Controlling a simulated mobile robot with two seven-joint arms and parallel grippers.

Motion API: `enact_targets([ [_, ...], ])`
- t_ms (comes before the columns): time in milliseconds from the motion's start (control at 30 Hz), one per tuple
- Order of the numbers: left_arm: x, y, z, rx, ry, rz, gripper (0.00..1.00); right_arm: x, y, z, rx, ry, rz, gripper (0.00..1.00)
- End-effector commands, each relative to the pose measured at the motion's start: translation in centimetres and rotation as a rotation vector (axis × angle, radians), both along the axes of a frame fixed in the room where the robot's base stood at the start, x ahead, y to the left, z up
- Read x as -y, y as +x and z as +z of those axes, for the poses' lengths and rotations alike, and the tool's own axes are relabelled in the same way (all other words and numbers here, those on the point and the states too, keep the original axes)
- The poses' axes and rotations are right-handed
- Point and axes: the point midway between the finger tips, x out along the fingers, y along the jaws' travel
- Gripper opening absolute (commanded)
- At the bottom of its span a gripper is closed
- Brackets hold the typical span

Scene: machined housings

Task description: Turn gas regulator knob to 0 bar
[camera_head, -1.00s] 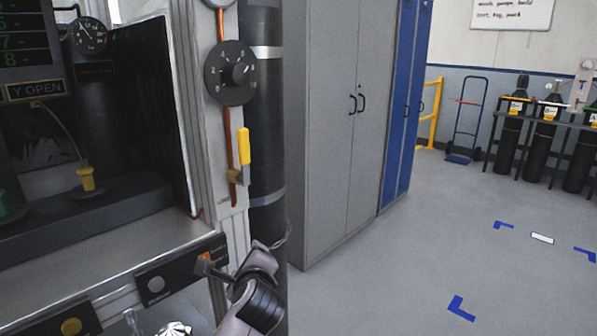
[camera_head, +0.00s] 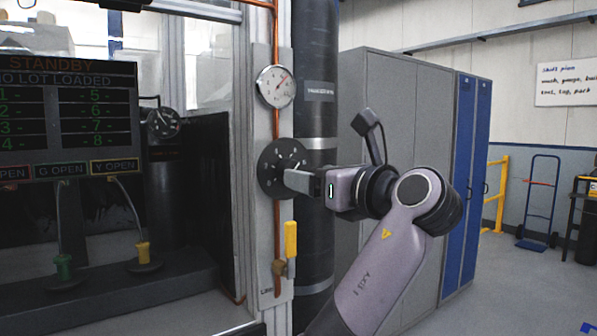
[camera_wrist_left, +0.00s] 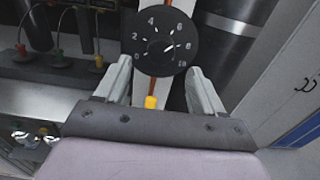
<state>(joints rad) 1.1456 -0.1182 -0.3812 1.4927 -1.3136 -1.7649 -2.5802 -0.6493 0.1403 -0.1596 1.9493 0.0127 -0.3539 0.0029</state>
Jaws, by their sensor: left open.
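The regulator dial (camera_head: 270,163) is a round black disc on the pale panel post, partly hidden by my gripper in the head view. In the left wrist view the dial (camera_wrist_left: 148,62) shows white numbers, with a dark knob (camera_wrist_left: 160,45) at its centre. Its pale mark seems to point to the right-hand, higher numbers; the exact value is too small to read. My left gripper (camera_head: 294,180) is at the dial from the right. In the wrist view its two fingers (camera_wrist_left: 160,68) are open, with the dial ahead between them; contact cannot be told. My right gripper is not in view.
A white gauge (camera_head: 275,87) sits above the dial, its needle toward the upper right. A yellow-handled valve (camera_head: 290,240) is below on the copper pipe. A black cylinder (camera_head: 317,120) stands behind. Grey lockers (camera_head: 390,90) are to the right, a standby screen (camera_head: 65,120) to the left.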

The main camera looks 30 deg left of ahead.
Motion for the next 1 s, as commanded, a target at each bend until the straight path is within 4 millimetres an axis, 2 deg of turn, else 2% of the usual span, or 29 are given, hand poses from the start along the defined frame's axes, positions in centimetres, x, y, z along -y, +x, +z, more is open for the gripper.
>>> enact_targets([
  [100, -2.0, 0.8, 0.2, 0.0, 0.0, 0.003, 0.69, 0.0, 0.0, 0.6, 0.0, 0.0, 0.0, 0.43],
  [300, -4.3, 1.8, 0.0, -0.001, -0.001, 0.0, 0.69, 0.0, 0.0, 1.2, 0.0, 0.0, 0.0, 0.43],
  [433, -5.0, 2.1, 0.0, 0.001, -0.001, -0.002, 0.69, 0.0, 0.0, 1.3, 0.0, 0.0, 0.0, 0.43],
  [667, -5.1, 2.2, -0.1, 0.001, -0.002, -0.003, 0.69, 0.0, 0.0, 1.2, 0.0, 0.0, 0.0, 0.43],
  [700, -5.1, 2.2, -0.1, 0.001, -0.002, -0.003, 0.65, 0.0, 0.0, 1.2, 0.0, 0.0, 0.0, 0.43],
  [867, -5.1, 2.2, -0.1, 0.001, -0.002, -0.003, 0.13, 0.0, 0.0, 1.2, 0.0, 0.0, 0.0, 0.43],
  [1000, -5.1, 2.2, -0.1, 0.002, -0.002, -0.003, 0.13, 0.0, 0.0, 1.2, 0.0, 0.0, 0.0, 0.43],
])
